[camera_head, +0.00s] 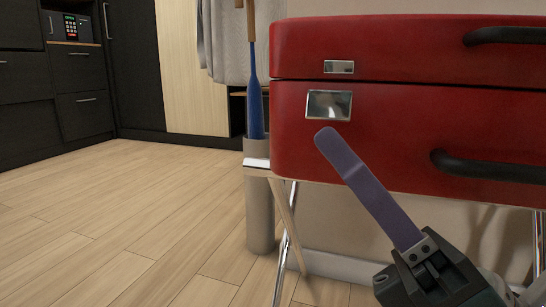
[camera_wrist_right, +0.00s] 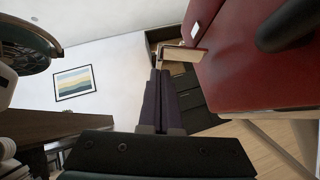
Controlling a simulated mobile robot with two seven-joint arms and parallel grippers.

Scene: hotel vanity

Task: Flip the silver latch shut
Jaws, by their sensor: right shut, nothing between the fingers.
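The silver latch (camera_head: 328,105) is on the front of the red suitcase (camera_head: 300,150), just below the seam. A smaller silver plate (camera_head: 339,67) is on the lid above it. In the right wrist view the latch flap (camera_wrist_right: 187,53) appears to jut out from the red front, reflecting tan, with the small plate (camera_wrist_right: 194,33) beyond it. My right gripper (camera_head: 326,137) is shut and empty, its purple fingers together. The tips are just below the latch in the head view and close to the flap in the wrist view (camera_wrist_right: 159,74). I cannot tell whether they touch. My left gripper is out of view.
Black handles (camera_head: 490,167) stick out from the suitcase at right. The suitcase stands on a metal-legged rack (camera_head: 287,240). A grey cylinder holding a blue umbrella (camera_head: 256,100) stands to its left. The wooden floor (camera_head: 130,220) at left is clear.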

